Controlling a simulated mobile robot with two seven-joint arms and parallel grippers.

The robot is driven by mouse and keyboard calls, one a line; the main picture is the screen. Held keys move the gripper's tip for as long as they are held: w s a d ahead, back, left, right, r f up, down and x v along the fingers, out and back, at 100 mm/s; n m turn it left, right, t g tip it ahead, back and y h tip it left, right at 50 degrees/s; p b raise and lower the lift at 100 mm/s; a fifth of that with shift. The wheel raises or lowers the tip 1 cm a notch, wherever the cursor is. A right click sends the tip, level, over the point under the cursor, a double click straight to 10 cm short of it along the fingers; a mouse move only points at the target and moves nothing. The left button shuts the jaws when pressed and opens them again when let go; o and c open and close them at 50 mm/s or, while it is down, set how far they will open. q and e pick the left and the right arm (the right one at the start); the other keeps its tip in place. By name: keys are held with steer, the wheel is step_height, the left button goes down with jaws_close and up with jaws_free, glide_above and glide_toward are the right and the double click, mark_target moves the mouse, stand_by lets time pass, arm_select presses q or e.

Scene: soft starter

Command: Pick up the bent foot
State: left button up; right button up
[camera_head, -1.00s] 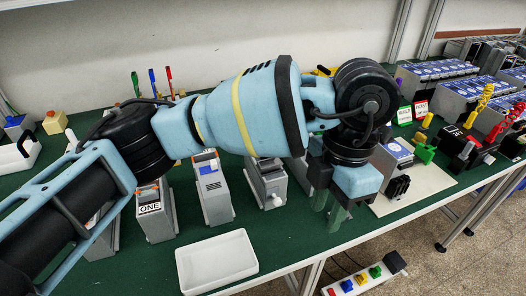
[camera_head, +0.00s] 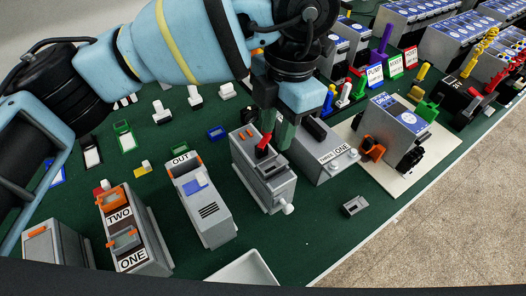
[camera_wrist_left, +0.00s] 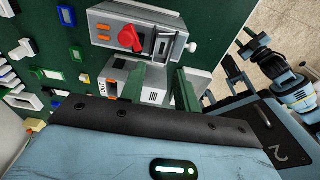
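I cannot tell for sure which part is the bent foot. An orange bent bracket (camera_head: 372,149) stands against the drive unit (camera_head: 396,132) on a pale board at the right, and a small grey block (camera_head: 355,206) lies alone on the green table. My left gripper (camera_head: 280,132) points down beside the grey unit with a red knob (camera_head: 264,170). In the left wrist view its two green fingers (camera_wrist_left: 162,88) are apart, with a grey vented unit (camera_wrist_left: 152,97) seen between and beyond them. I see nothing gripped.
Grey modules labelled OUT (camera_head: 201,197), TWO and ONE (camera_head: 133,235) stand at the left front. A white tray (camera_head: 246,270) sits at the front edge. Coloured levers and more units crowd the back right. Green table around the small grey block is clear.

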mark_target(274, 163)
arm_select(q)
steer(key=shift+s+d, duration=0.1)
steer(key=shift+s, duration=0.05)
steer(key=shift+s+f, duration=0.1)
steer(key=shift+f, duration=1.55)
steer(key=f, duration=0.4)
steer(key=shift+a+f, duration=0.2)
steer(key=c, duration=0.6)
steer(key=shift+r, duration=0.8)
step_height(274, 163, up, 2)
steer(key=shift+d+r, duration=0.1)
steer(key=shift+s+d+r+b, duration=0.25)
steer(key=shift+s+d, duration=1.35)
steer(key=shift+d, duration=0.5)
steer(key=shift+s+d+r+b, duration=0.15)
steer(key=shift+s+d+b, duration=0.05)
steer(key=shift+s+d, duration=1.7)
steer(key=shift+s+d+r+b, duration=0.25)
steer(key=shift+s+d, duration=1.1)
steer(key=shift+d, duration=1)
arm_select(e)
steer(key=shift+s+f, duration=0.6)
steer(key=shift+f, duration=0.25)
